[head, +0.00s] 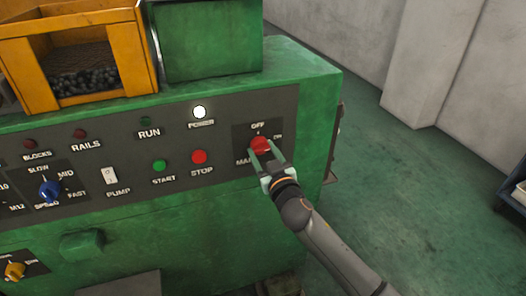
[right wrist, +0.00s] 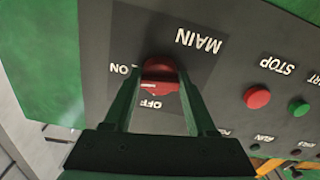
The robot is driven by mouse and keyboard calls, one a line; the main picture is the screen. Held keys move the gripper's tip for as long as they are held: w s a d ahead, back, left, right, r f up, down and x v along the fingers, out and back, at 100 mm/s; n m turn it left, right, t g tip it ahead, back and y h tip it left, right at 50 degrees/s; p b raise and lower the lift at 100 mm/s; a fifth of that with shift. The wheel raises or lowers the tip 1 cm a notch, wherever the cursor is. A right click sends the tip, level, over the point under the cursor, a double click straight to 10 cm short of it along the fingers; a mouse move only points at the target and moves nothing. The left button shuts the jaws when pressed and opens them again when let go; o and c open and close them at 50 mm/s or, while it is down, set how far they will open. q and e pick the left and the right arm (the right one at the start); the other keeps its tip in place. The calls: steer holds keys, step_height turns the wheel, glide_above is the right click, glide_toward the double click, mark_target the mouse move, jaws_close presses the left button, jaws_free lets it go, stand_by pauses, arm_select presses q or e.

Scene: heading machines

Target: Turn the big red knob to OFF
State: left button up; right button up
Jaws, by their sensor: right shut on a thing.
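The big red knob (head: 259,144) sits on a dark plate at the right end of the machine's panel, with OFF printed above it, ON at its right and MAIN at lower left. My right gripper (head: 262,158) reaches it from below and is shut on it, one finger on each side. In the right wrist view the knob (right wrist: 160,75) shows between the fingertips of my right gripper (right wrist: 160,85), beside the upside-down words OFF, ON and MAIN. Its exact pointer direction is hard to tell. My left gripper is not in view.
The red STOP button (head: 199,157) and green START button (head: 159,166) lie left of the knob. The POWER lamp (head: 199,112) is lit white. A blue speed knob (head: 50,189) and PUMP switch (head: 110,176) are farther left. Green floor (head: 410,190) is open at the right.

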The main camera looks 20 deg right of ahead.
steer(key=n+p, duration=0.1)
steer(key=n, duration=0.3)
steer(key=shift+n, duration=0.3)
steer(key=n+p, duration=0.1)
steer(key=n, duration=0.2)
steer(key=shift+n, duration=0.3)
steer(key=n+p, duration=0.1)
steer(key=n, duration=0.3)
steer(key=shift+d+r, duration=0.1)
steer(key=shift+n+p, duration=0.35)
steer(key=shift+n, duration=1.55)
steer(key=o, duration=1.4)
